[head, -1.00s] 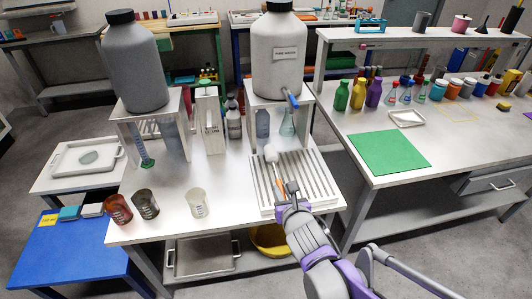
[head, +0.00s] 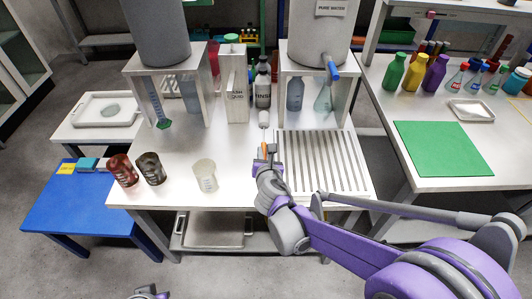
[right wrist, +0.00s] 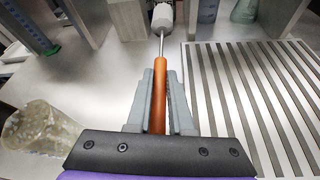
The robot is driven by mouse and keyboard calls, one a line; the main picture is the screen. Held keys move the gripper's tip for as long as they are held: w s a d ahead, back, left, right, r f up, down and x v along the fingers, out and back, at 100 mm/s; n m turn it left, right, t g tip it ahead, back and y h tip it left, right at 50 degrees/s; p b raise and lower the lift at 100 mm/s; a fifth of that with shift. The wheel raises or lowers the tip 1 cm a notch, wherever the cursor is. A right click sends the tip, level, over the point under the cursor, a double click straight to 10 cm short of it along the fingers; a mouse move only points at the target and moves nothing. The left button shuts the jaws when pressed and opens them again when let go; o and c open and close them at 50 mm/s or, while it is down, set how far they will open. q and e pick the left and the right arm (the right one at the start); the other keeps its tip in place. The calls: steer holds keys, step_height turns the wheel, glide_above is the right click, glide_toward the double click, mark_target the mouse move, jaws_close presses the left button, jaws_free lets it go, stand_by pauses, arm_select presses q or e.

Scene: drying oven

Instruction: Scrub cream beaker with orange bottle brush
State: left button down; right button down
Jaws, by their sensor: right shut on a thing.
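The orange bottle brush has an orange handle (right wrist: 160,95), a thin metal shaft and a white head (head: 264,118). My right gripper (head: 266,158) is shut on the handle, and the head points away from me. In the right wrist view the handle lies between the fingers (right wrist: 160,105). The cream beaker (head: 205,175) stands upright on the white table, left of my right gripper and apart from the brush. It also shows at the left of the right wrist view (right wrist: 40,135). Part of my left gripper (head: 148,293) shows at the bottom edge; its fingers are unclear.
A red-brown beaker (head: 123,170) and a dark beaker (head: 151,168) stand left of the cream one. A ribbed drying rack (head: 345,180) lies to the right. Stands with large containers, a narrow box (head: 234,85) and bottles line the back. The table's middle is clear.

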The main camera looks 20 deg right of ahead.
steer(key=shift+s, duration=0.1)
stand_by(0.3)
steer(key=shift+f+b, duration=2.4)
steer(key=shift+f, duration=1.1)
steer(key=shift+r, duration=0.1)
